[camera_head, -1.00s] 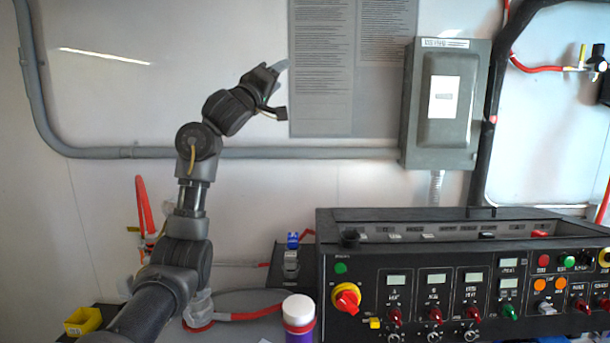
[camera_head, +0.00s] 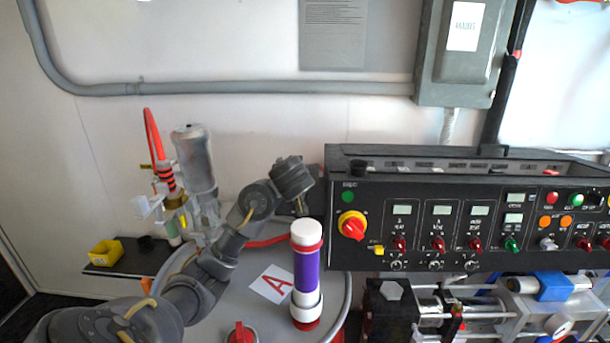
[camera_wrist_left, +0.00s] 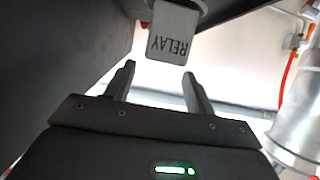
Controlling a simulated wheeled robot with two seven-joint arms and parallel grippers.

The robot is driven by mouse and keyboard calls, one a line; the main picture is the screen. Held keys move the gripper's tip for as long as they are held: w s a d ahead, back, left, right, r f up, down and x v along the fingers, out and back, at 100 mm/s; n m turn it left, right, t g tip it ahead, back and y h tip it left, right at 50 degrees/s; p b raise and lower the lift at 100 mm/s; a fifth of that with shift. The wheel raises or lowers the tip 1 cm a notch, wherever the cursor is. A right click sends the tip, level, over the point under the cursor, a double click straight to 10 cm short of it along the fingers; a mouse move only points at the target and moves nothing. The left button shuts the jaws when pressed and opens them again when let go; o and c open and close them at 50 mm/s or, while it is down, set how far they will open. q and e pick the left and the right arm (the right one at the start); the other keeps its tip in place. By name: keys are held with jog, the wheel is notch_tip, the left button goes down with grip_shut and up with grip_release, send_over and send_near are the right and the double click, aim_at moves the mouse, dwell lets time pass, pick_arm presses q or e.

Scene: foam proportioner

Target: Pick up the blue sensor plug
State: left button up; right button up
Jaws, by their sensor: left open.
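The blue sensor plug cannot be made out in either current view. A small blue piece stood on a grey fitting just left of the control panel a second ago; my left arm's dark wrist (camera_head: 292,178) now covers that spot in the head view. In the left wrist view my left gripper (camera_wrist_left: 159,70) is open, with nothing between its fingers. The head view does not show the fingertips clearly. My right gripper is not in view.
The black control panel (camera_head: 470,215) stands close right of my wrist. A white-capped purple cylinder (camera_head: 306,270) stands on the grey drum top (camera_head: 235,300) below it. A yellow bin (camera_head: 105,253) lies far left.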

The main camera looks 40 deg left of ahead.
pick_arm(q)
jog(key=shift+w+a+f, duration=0.2)
jog(key=shift+w+a, duration=0.4)
jog(key=shift+w, duration=0.05)
jog(key=p+x, duration=0.1)
jog(key=x, duration=0.3)
jog(key=shift+w, duration=0.3)
jog(key=shift+w+f, duration=0.15)
jog(key=c, duration=1.1)
